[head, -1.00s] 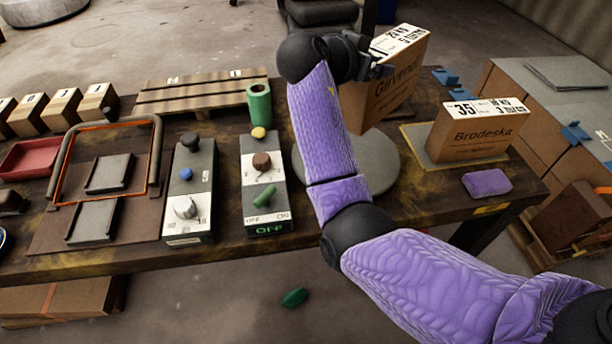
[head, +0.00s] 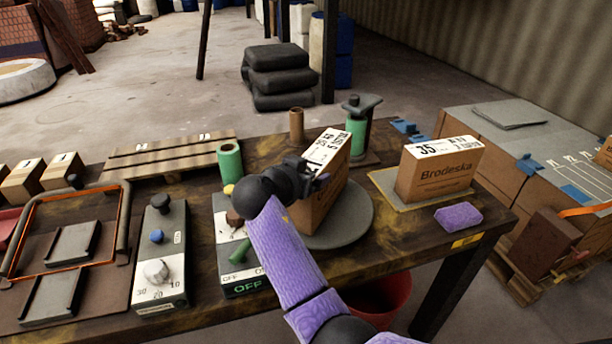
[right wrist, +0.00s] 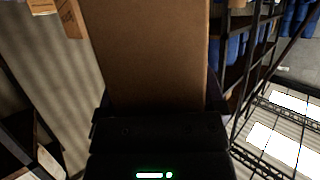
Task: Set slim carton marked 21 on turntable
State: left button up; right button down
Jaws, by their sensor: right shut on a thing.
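My right gripper (head: 318,180) is shut on a slim brown carton (head: 325,197) with a white label on top. The gripper hides part of the label's number; a 1 shows. The carton is upright at the left part of the turntable (head: 352,225), a round grey disc. I cannot tell whether its base touches the disc. In the right wrist view the carton (right wrist: 155,50) fills the middle, above the dark gripper body. My left gripper is not in view.
A carton marked 35 (head: 440,178) stands on a yellow-edged board right of the turntable. A purple sponge (head: 458,216) lies in front of it. Green (head: 229,160) and brown (head: 296,125) cylinders stand behind. Control boxes (head: 161,250) stand to the left.

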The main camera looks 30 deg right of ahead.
jog(key=shift+f, duration=0.1)
grip_release()
jog(key=shift+r, duration=0.25)
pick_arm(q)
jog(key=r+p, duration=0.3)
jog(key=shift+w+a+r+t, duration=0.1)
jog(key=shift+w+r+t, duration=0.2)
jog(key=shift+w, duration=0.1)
pick_arm(e)
jog(key=v, duration=1.2)
jog(key=shift+f, duration=0.1)
